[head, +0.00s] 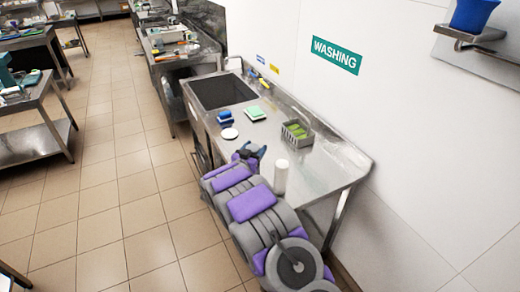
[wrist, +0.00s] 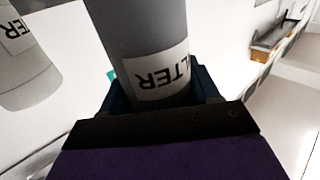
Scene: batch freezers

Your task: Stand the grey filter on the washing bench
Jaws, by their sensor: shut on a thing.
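The grey filter (wrist: 150,35) is a grey cylinder with a white label, its end letters readable, in the wrist view. My gripper (wrist: 163,92) is shut around it. In the head view my gripper (head: 250,153) is at the front edge of the washing bench (head: 318,172), and I cannot make out the grey filter there. The bench is steel, under a green WASHING sign (head: 335,55). Whether the held filter touches the bench is hidden.
A pale cylinder (head: 281,177) stands on the bench right of my gripper; a pale labelled cylinder (wrist: 28,70) shows left in the wrist view. The bench also holds a sink (head: 222,91), a grey caddy (head: 297,133), a white round item (head: 229,133) and sponges (head: 255,113).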

